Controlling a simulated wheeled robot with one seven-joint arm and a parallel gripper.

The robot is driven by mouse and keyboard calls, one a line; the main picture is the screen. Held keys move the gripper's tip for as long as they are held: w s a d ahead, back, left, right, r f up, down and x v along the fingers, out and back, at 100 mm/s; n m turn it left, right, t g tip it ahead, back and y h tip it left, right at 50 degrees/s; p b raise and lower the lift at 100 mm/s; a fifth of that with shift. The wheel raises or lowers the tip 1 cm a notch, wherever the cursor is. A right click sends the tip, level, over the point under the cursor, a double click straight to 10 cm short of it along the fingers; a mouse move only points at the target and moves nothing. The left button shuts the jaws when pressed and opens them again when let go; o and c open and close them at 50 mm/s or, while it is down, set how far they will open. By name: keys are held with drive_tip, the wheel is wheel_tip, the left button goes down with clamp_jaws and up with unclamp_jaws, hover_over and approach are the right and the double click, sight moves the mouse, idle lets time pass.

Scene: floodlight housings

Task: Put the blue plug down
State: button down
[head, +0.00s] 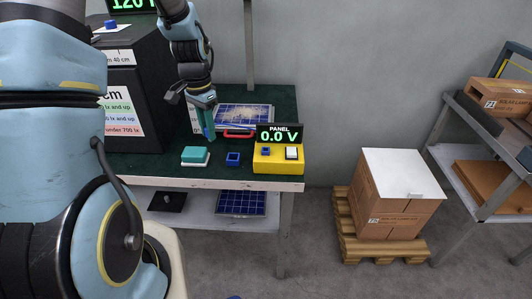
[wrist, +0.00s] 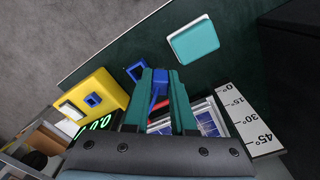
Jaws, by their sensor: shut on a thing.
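My gripper (wrist: 161,92) has teal fingers, shut on the blue plug (wrist: 159,76), with a blue cord running back between them. In the head view my gripper (head: 206,118) is over the green table top, pointing down, with the plug (head: 209,133) at its tips. A small hollow blue square holder (head: 233,158) stands on the table to the right and nearer the front edge; it also shows in the wrist view (wrist: 136,70), just left of the fingertips. The plug looks apart from the holder. Its height above the table is hard to tell.
A yellow panel box (head: 278,158) reading 0.0 V has a blue socket (head: 266,151) and a white button. A teal-and-white block (head: 195,156) is left of the holder. A solar panel (head: 243,116), a red handle (head: 239,134) and an angle scale (wrist: 250,118) are behind. A black box (head: 145,90) stands left.

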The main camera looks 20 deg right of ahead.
drive_tip(key=s+d+r+m, duration=0.3)
drive_tip(key=d+m, duration=0.2)
drive_tip(key=d, duration=0.2)
drive_tip(key=s+d+r+m, duration=0.4)
drive_tip(key=d+m, duration=0.1)
drive_tip(key=d, duration=0.2)
drive_tip(key=shift+m, duration=0.4)
drive_tip(key=f, duration=0.3)
drive_tip(key=f+p, duration=0.1)
drive_tip(key=f, duration=0.6)
drive_tip(key=shift+d+f+p, duration=0.1)
drive_tip(key=shift+d+p, duration=0.15)
drive_tip(key=shift+p, duration=0.15)
drive_tip(key=c, duration=0.8)
unclamp_jaws()
drive_tip(key=shift+o, duration=0.2)
